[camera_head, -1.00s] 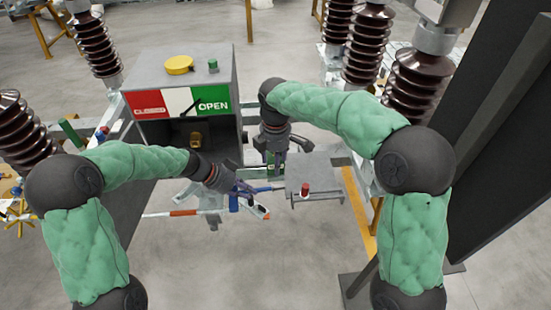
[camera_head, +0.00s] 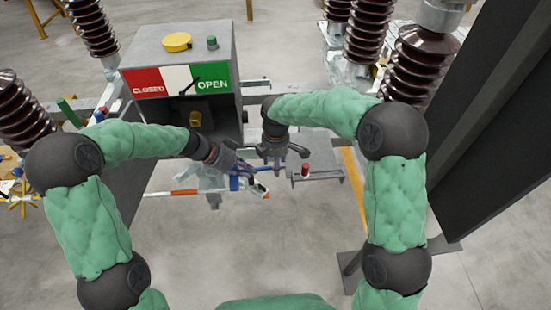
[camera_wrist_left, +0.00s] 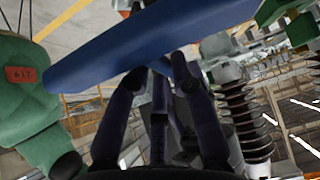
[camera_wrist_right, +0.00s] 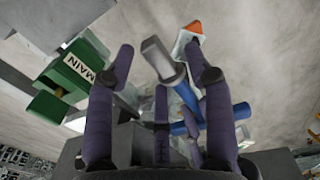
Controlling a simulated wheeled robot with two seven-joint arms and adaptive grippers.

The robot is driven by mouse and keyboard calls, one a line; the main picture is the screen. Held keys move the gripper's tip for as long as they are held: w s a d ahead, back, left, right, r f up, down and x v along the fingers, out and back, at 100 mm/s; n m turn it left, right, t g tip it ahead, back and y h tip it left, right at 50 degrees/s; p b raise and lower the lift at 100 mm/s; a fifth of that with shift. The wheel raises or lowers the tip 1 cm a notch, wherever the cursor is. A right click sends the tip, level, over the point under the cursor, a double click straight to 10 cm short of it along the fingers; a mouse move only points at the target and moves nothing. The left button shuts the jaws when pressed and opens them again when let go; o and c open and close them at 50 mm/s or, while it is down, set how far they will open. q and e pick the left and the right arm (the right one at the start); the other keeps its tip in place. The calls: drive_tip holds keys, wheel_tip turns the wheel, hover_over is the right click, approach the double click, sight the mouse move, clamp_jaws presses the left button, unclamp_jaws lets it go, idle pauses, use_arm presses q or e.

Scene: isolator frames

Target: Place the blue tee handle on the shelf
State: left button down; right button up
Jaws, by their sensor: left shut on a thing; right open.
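The blue tee handle (camera_head: 264,169) is in my left gripper (camera_head: 246,171), its shaft pointing right. In the left wrist view the handle (camera_wrist_left: 150,42) is a broad blue bar across the fingertips. My right gripper (camera_head: 283,158) is open, just above the handle's right end. In the right wrist view a blue shaft with a grey end (camera_wrist_right: 163,62) lies between the open fingers (camera_wrist_right: 160,62); I cannot tell whether they touch it. The shelf (camera_head: 322,171) is a small grey plate right of both grippers.
A red-topped piece (camera_head: 305,169) stands on the shelf. A grey cabinet (camera_head: 140,52) with a CLOSED/OPEN panel stands behind my left arm. A green MAIN block (camera_wrist_right: 80,66) shows in the right wrist view. Brown insulators (camera_head: 418,72) and a dark panel (camera_head: 490,130) are at the right.

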clamp_jaws()
use_arm(q)
drive_tip(key=c, duration=1)
unclamp_jaws()
use_arm(e)
drive_tip(key=shift+r, duration=0.15)
use_arm(q)
drive_tip(key=shift+a, duration=0.1)
use_arm(e)
drive_tip(key=shift+w+d, duration=0.1)
